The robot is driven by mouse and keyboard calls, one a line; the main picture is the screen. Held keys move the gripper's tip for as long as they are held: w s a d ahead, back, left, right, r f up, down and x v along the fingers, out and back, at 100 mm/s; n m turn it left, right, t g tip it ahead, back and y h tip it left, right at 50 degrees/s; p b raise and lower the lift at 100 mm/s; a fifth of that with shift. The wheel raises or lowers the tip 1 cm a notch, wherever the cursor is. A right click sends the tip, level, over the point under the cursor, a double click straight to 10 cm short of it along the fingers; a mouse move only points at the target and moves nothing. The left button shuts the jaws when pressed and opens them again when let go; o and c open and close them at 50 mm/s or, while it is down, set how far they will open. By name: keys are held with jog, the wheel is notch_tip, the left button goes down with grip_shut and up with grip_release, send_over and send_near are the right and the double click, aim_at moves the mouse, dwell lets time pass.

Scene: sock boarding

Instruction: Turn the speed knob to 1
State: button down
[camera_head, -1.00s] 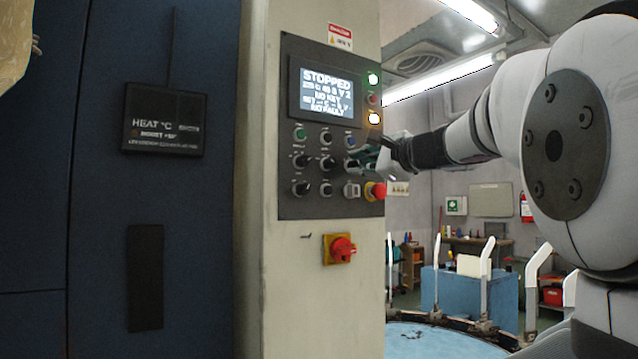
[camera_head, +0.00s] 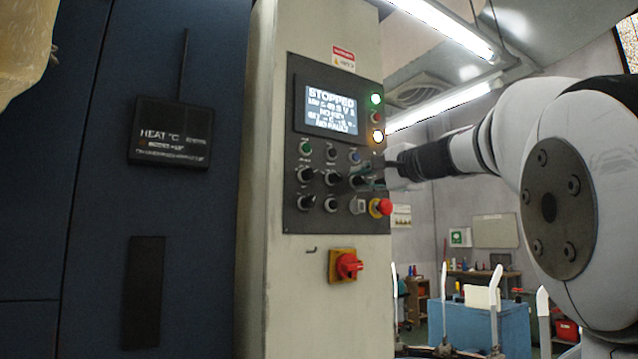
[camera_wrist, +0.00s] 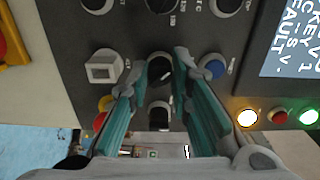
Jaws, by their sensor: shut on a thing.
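The dark control panel (camera_head: 295,215) stands on a cream column, with rows of small buttons and knobs. My gripper (camera_head: 364,181) is at the right end of the middle knob row. In the wrist view its two teal-padded fingers (camera_wrist: 166,62) are shut on a black knob (camera_wrist: 158,68). This knob sits between a blue button (camera_wrist: 213,67) and a white square switch (camera_wrist: 103,66). Its label and pointer are hidden or too small to read. The screen (camera_head: 331,109) reads STOPPED; its second line seems to end in 1.
A red emergency button (camera_head: 382,207) sits just below and right of my gripper. A red and yellow rotary switch (camera_head: 346,266) is lower on the column. Lit green (camera_head: 376,99) and amber (camera_head: 378,136) lamps are above. Dark blue cabinet doors (camera_head: 205,260) fill the left.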

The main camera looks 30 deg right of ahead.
jog(key=c, duration=1.4)
grip_release()
jog(key=shift+c, duration=0.2)
jog(key=s, duration=1.2)
jog(key=shift+d, duration=0.15)
jog(key=shift+f, duration=0.15)
